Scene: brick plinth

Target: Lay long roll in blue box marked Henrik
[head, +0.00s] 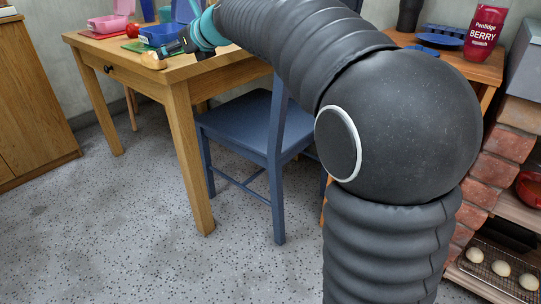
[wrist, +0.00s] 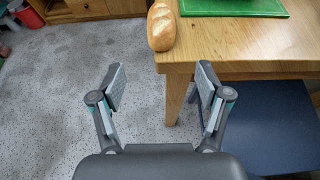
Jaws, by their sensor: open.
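The long roll (wrist: 161,27), golden brown with pale slashes, lies at the corner edge of the wooden table, past my fingertips in the wrist view. It also shows at the table's near edge in the head view (head: 153,61). My gripper (wrist: 162,84) is open and empty, its fingers apart and short of the roll. In the head view my gripper (head: 184,44) is beside the roll, to its right. An open blue box (head: 160,37) stands on the table behind the roll; no name on it can be read.
An open pink box (head: 105,25) and a red round fruit (head: 132,31) stand on the table (head: 210,70). A green board (wrist: 235,6) lies right of the roll in the wrist view. A blue chair (head: 245,130) is tucked at the table.

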